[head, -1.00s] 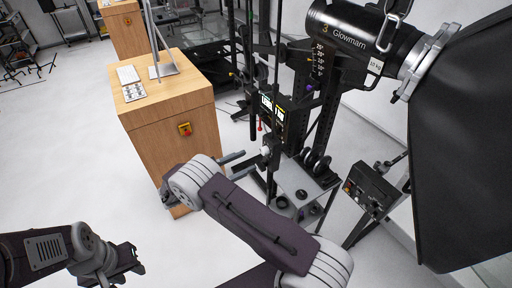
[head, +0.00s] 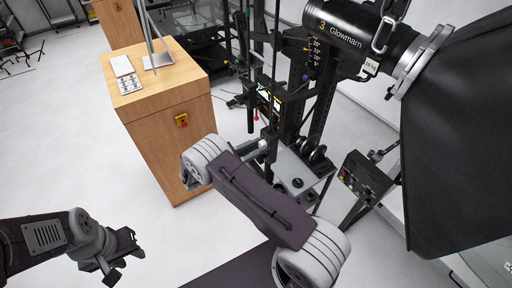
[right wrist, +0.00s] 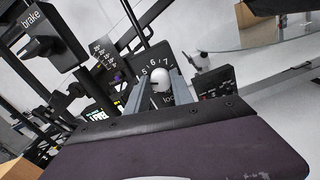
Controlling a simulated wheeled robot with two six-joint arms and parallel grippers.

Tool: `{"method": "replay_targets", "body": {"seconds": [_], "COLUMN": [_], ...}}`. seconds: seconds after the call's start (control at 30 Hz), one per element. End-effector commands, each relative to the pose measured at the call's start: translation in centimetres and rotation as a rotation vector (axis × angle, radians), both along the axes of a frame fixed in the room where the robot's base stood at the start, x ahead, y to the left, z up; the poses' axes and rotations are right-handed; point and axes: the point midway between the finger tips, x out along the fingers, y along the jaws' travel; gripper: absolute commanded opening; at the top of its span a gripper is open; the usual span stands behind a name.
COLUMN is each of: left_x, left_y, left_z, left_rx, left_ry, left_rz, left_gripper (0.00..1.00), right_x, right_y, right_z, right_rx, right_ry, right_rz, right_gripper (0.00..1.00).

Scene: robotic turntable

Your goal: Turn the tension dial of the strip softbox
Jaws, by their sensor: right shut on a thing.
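The tension dial is a black plate (right wrist: 155,65) with white numbers, including 5, 6 and 7, and a rounded white knob (right wrist: 160,79) in the right wrist view. The knob also shows small in the head view (head: 262,145), on the black stand. My right gripper (right wrist: 158,90) is shut on the knob, one finger on each side. My right arm hides most of that gripper in the head view. The strip softbox (head: 455,130) is a large black box at the right, joined to a black light head (head: 350,30). My left gripper (head: 122,262) is open and empty at the lower left.
A wooden cabinet (head: 165,130) with a red and yellow button stands left of the stand. A black control box (head: 365,180) is on the right. A black part marked "brake" (right wrist: 45,35) is near the right wrist. Pale floor is clear at left.

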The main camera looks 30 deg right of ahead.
Motion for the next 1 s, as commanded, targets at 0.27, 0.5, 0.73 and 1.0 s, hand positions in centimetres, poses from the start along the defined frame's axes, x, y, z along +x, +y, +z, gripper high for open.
{"method": "replay_targets", "body": {"seconds": [0.27,0.5,0.73,1.0], "left_x": [0.0,0.0,0.0,0.0], "left_y": [0.0,0.0,0.0,0.0], "left_z": [-5.0,-5.0,-5.0,-5.0], "left_rx": [0.0,0.0,0.0,0.0], "left_ry": [0.001,0.0,0.0,0.0], "left_rz": [0.0,0.0,0.0,0.0], "left_gripper": [0.36,0.36,0.36,0.36], "right_x": [-0.1,-0.1,-0.1,-0.1], "right_y": [0.0,0.0,0.0,0.0], "right_z": [-0.8,-0.2,-0.2,-0.1], "right_rx": [0.026,0.032,0.032,0.03], "right_ry": [-0.314,-0.376,-0.374,-0.374], "right_rz": [-0.001,-0.002,-0.002,-0.001], "right_gripper": [0.0,0.0,0.5,0.5]}}
